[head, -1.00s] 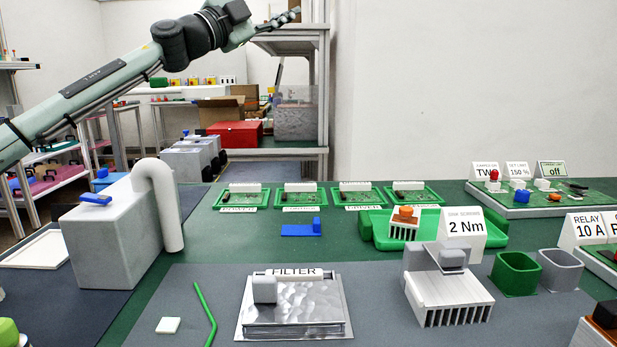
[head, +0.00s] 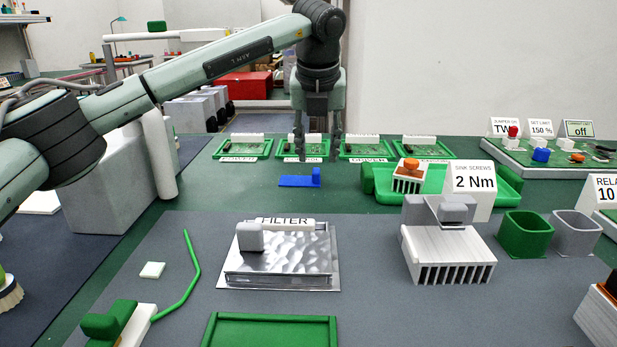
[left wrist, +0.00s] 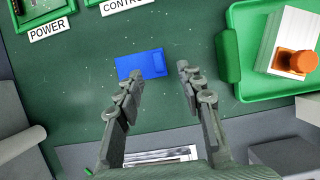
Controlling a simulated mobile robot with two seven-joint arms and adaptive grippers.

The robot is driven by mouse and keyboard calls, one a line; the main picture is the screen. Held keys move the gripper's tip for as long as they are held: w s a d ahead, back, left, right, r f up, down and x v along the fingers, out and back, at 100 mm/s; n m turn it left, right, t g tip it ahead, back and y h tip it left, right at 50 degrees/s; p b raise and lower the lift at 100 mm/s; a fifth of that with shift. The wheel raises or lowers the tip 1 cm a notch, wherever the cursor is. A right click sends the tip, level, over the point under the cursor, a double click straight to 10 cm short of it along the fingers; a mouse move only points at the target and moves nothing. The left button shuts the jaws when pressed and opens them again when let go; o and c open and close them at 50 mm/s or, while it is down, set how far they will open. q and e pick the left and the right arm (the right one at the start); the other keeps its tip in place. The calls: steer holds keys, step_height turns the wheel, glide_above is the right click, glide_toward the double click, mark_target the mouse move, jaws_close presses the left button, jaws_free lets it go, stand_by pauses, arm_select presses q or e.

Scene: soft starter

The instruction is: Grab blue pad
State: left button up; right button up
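The blue pad (head: 299,180) lies flat on the green table in front of the row of circuit boards, with a small raised block at its right end. In the left wrist view the blue pad (left wrist: 141,65) shows just beyond the fingertips, around the gap between them. My left gripper (head: 318,155) points down above and slightly behind the pad in the head view. Its fingers (left wrist: 158,72) are spread and empty. They look apart from the pad. My right gripper is in neither view.
A green tray (head: 470,195) with an orange-knobbed white part (head: 410,172) lies right of the pad. Several green boards (head: 304,147) stand behind it. A FILTER plate (head: 275,275) and a finned heat sink (head: 447,258) are nearer. Bare green table surrounds the pad.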

mark_target(317, 170)
arm_select(q)
steer(key=p+x, duration=0.1)
steer(key=x, duration=0.4)
steer(key=shift+f, duration=0.15)
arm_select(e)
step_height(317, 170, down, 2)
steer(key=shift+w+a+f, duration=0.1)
arm_select(q)
steer(key=shift+c, duration=0.6)
jaws_close()
